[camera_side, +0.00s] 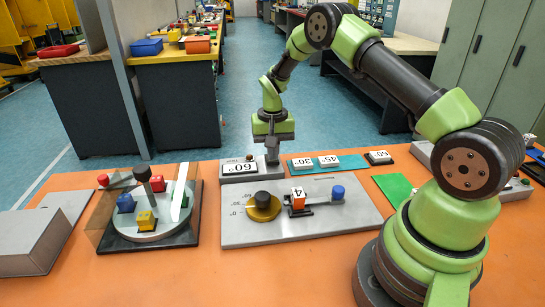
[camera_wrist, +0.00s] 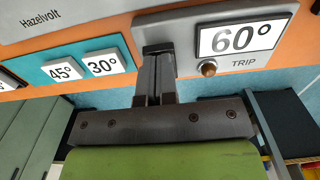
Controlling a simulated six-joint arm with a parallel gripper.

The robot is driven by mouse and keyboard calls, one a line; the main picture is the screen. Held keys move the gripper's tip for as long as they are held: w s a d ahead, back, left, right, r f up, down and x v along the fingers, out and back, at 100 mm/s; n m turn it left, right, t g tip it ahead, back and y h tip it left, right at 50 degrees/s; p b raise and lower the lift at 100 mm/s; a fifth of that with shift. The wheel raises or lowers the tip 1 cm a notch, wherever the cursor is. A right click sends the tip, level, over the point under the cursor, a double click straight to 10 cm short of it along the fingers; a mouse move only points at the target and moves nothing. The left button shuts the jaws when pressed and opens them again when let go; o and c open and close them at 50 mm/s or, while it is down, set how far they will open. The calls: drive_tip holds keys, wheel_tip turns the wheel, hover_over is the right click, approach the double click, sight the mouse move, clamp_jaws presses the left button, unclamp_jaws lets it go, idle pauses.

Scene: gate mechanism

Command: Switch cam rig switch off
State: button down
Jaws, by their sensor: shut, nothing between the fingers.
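A grey box (camera_side: 228,178) with a "60°" display stands at the back edge of the orange table. In the wrist view the box (camera_wrist: 185,25) shows the label "TRIP" and a small brown round lamp or button (camera_wrist: 208,69). My gripper (camera_side: 272,161) points down at the right end of this box in the side view. In the wrist view its fingers (camera_wrist: 158,58) are shut with nothing between them, over a dark part on the box. The fingertips hide most of that part, so its position and whether they touch it cannot be told.
In front lies a grey plate (camera_side: 340,225) with a yellow disc (camera_side: 263,208), an orange block marked 4 (camera_side: 298,196) and a blue knob (camera_side: 338,191). A round platform (camera_side: 150,232) with coloured blocks is at left. Angle tiles (camera_side: 328,160) lie right of the box.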

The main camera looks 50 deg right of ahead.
drive_tip(key=shift+f, duration=0.5)
drive_tip(key=shift+r, duration=3.55)
drive_tip(key=s+a+r+n+t, duration=0.15)
drive_tip(key=s+a+r, duration=0.3)
drive_tip(key=r, duration=0.45)
drive_tip(key=s+a+r+n+t, duration=0.1)
drive_tip(key=s+a+r+t, duration=0.15)
drive_tip(key=a+r, duration=0.4)
drive_tip(key=s+a+r+n+t+y, duration=0.1)
drive_tip(key=s+a+r, duration=0.1)
drive_tip(key=s, duration=0.6)
drive_tip(key=s+a+r+n+t+y, duration=0.1)
drive_tip(key=s+a+r+t, duration=0.1)
drive_tip(key=s, duration=0.5)
drive_tip(key=shift+s+a+r, duration=0.15)
drive_tip(key=shift+s+a, duration=0.15)
drive_tip(key=shift+s, duration=0.1)
